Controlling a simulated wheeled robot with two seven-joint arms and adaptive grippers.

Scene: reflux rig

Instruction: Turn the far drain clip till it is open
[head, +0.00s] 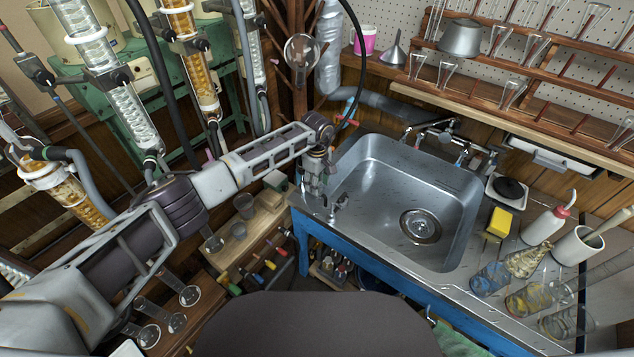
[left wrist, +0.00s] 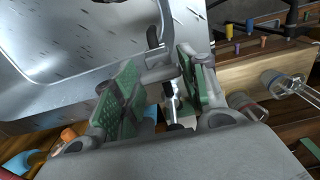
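My left gripper (head: 317,192) points down at the left corner of the steel sink (head: 366,200). In the left wrist view its two green-padded fingers (left wrist: 163,82) stand apart, with a gap between them. A small grey metal fitting with a dark lever (left wrist: 157,62) shows at and between the fingertips, against the sink. It may be the drain clip, but I cannot tell for sure, nor whether it is open. In the head view a small dark grey fitting (head: 341,202) sits just right of the gripper at the sink's rim. My right gripper is not in view.
The sink drain (head: 420,226) is bare. A tap (head: 440,132) stands behind the sink; a yellow sponge (head: 499,222), wash bottle (head: 546,224) and glassware lie to its right. Glass columns (head: 190,50) stand at left. A wooden rack with coloured handles (head: 262,264) is below the gripper.

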